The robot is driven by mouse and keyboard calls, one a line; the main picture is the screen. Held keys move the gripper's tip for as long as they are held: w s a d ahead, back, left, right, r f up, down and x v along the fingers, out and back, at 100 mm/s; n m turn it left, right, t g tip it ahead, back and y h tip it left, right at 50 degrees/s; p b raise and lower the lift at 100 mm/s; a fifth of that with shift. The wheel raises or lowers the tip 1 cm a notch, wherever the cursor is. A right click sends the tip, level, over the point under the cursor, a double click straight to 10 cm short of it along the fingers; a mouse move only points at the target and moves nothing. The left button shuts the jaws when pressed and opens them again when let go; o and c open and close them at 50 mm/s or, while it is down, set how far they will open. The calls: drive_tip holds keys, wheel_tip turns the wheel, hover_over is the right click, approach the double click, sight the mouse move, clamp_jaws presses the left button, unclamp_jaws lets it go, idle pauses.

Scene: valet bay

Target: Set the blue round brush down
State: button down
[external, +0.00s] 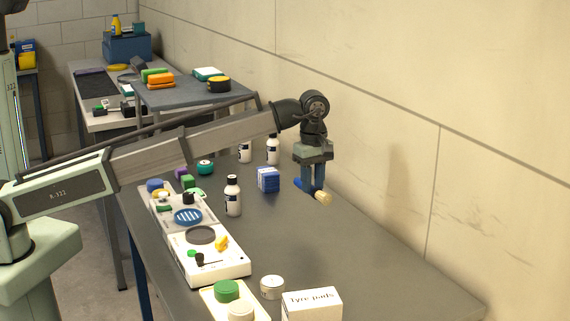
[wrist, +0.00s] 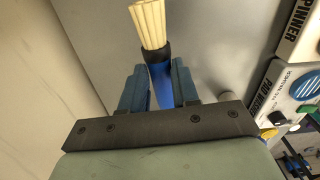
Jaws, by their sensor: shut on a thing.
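The blue round brush (wrist: 158,72) has a blue handle, a black collar and pale bristles. My gripper (wrist: 160,88) is shut on its handle in the wrist view, with the bristles pointing away from the palm. In the external view the brush (external: 323,196) is at the right of the dark table (external: 330,255), near the wall, with bristles toward the lower right. My gripper (external: 313,180) points down there. Whether the brush touches the table or hangs just above it, I cannot tell.
A blue box (external: 268,180) and a white bottle with a dark cap (external: 233,196) stand left of my gripper. White machines (external: 212,258) line the table's left edge. A Tyre pads box (external: 312,305) is at the front. The table's middle and right are clear.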

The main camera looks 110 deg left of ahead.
drive_tip(key=shift+w+d+m, duration=0.5)
drive_tip(key=shift+w+d, duration=8.45)
drive_tip(key=shift+w, duration=0.05)
drive_tip(key=shift+f, duration=4.7)
drive_tip(key=shift+f, duration=0.15)
drive_tip(key=c, duration=0.8)
unclamp_jaws()
drive_tip(key=shift+c, duration=0.2)
wheel_tip(320, 180, up, 12)
drive_tip(key=shift+r, duration=0.2)
